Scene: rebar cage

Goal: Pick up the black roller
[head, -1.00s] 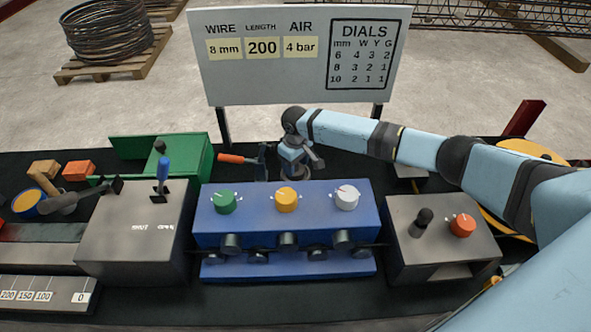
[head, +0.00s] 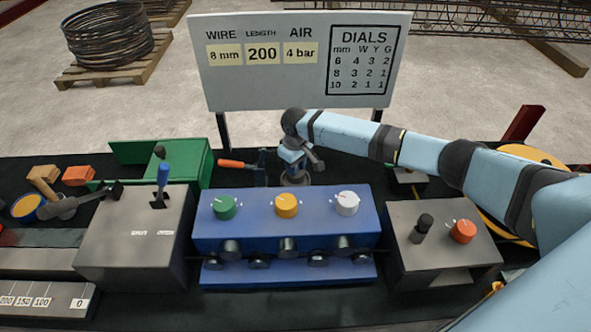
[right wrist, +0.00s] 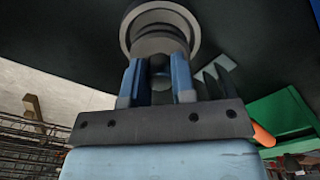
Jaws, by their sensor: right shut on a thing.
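The black roller (right wrist: 160,28) shows in the right wrist view as a dark grey, stepped round body with a narrow neck between my fingers. In the head view a small part of the roller (head: 296,179) shows behind the blue box, under my right gripper (head: 294,160). My right gripper (right wrist: 157,82) points down and its two blue fingers are shut on the roller's neck. The roller's lower part is hidden behind the blue box in the head view; I cannot tell if it touches the mat. My left gripper is not in view.
The blue box (head: 285,235) with three dials and several rollers stands in front of my right gripper. An orange-handled tool (head: 238,164) lies left of it, near a green tray (head: 190,160). A white sign (head: 300,60) stands behind. A grey box (head: 440,245) is at right.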

